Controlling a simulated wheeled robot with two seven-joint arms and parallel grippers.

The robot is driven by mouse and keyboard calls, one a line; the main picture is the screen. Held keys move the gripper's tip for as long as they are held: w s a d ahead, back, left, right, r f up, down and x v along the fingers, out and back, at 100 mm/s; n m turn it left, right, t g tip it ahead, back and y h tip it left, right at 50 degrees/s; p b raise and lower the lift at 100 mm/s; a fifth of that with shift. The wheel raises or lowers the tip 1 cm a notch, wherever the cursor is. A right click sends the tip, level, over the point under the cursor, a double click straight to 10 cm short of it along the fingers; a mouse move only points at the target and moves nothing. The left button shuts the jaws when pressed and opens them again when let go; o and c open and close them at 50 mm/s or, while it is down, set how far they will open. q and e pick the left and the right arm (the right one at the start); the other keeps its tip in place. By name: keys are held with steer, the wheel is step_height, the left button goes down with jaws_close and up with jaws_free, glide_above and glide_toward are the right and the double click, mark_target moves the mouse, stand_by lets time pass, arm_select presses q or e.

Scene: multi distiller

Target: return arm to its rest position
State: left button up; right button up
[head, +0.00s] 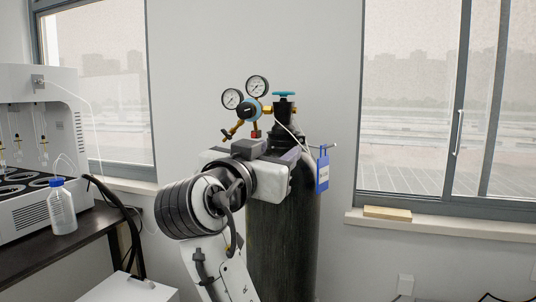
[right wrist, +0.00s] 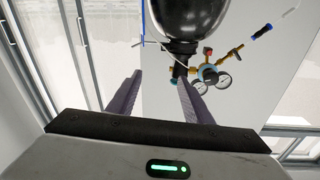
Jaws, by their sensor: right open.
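My right arm rises from the bottom of the head view, bent at a dark ribbed joint (head: 175,208). My right gripper (head: 275,168) is in front of the upper part of a dark gas cylinder (head: 282,245); its fingers are hard to make out there. In the right wrist view the two purple-grey fingers (right wrist: 160,78) are apart with nothing held between them. The cylinder (right wrist: 190,15) appears upside down beyond them. Its valve and regulator (right wrist: 208,72) lie past the right finger; contact cannot be told. My left gripper is not in view.
The regulator has two round gauges (head: 245,92) and a blue valve knob (head: 284,94). A blue tag (head: 322,172) hangs beside the cylinder. At left, a white machine (head: 35,150) and a blue-capped bottle (head: 61,207) stand on a dark bench (head: 60,252). A windowsill (head: 440,226) is at right.

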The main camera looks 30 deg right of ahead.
steer(key=shift+s+d, duration=0.15)
steer(key=shift+s, duration=0.15)
stand_by(0.5)
steer(key=w+a+f+n+t+y, duration=0.1)
steer(key=w+a+f+n+y, duration=0.2)
steer(key=f, duration=0.6)
steer(key=w+f+n+t+y, duration=0.2)
steer(key=w+f+n, duration=0.15)
steer(key=f, duration=0.55)
steer(key=s+a+f+n+y, duration=0.1)
steer(key=a+f+n+y, duration=0.15)
steer(key=f, duration=0.65)
steer(key=s+a+f+n+y, duration=0.1)
steer(key=a+f+n+y, duration=0.15)
steer(key=f, duration=0.65)
steer(key=s+a+f+n+g+y, duration=0.1)
steer(key=s+a+f+y, duration=0.1)
steer(key=s+f, duration=0.45)
steer(key=s+a+f+n+g+y, duration=0.1)
steer(key=s+a+f+n+y, duration=0.15)
steer(key=f, duration=0.75)
steer(key=s+a+f+g+y, duration=0.1)
steer(key=s+f, duration=0.4)
steer(key=s, duration=0.4)
steer(key=s+a+f+g+y, duration=0.2)
steer(key=s+f, duration=0.3)
steer(key=s, duration=0.5)
steer(key=shift+s+f+m, duration=0.3)
steer(key=shift+a, duration=0.1)
